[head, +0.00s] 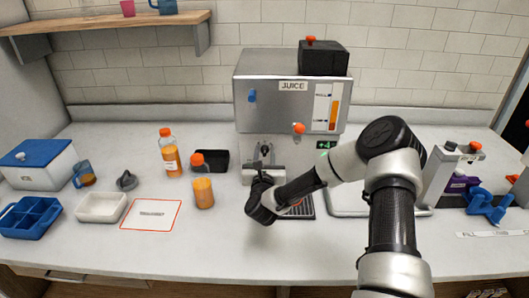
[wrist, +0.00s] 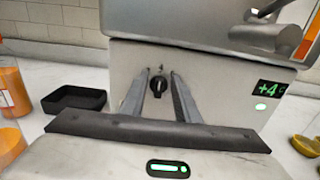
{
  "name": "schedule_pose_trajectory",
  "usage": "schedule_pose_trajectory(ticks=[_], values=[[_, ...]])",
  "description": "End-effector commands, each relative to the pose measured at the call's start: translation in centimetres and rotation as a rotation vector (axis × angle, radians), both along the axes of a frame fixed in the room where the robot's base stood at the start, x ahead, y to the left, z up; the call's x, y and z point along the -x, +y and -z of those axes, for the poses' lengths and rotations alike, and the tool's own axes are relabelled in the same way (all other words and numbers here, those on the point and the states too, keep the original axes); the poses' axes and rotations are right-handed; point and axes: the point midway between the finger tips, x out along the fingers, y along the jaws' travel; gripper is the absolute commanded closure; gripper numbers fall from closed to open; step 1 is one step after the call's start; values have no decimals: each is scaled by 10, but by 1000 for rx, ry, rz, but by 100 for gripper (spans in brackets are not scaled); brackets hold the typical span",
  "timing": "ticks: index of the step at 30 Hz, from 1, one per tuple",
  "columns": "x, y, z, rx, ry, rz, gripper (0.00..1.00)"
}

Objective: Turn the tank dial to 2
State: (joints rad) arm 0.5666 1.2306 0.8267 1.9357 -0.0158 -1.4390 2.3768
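The tank dial (wrist: 158,84) is a small black knob on the front panel of the steel juice machine (head: 268,85). Its pointer looks roughly upright in the wrist view. I cannot read any numbers around it. My gripper (wrist: 157,73) is open in front of the dial, with one finger on each side of it in the picture. I cannot tell whether the fingertips touch the knob or the panel. In the head view my gripper (head: 264,153) is at the lower left of the machine front, and the dial is largely hidden there.
A green display (wrist: 270,89) reads about +4 on the panel's right. An orange-handled tap (head: 299,129) sticks out above. Juice bottles (head: 203,187) and a black tray (head: 213,160) stand left of the machine. A drip grate (head: 301,207) lies below my arm.

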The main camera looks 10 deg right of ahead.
Motion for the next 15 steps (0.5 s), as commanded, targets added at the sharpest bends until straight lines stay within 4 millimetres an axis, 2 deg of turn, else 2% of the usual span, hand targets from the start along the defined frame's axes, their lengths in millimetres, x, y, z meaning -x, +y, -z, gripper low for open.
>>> schedule_pose_trajectory(ticks=[9, 14, 15], values=[[-3, 0, 0, 0, 0, -1, 71], [-3, 0, 0, 0, 0, -1, 96], [-3, 0, 0, 0, 0, -1, 99]])
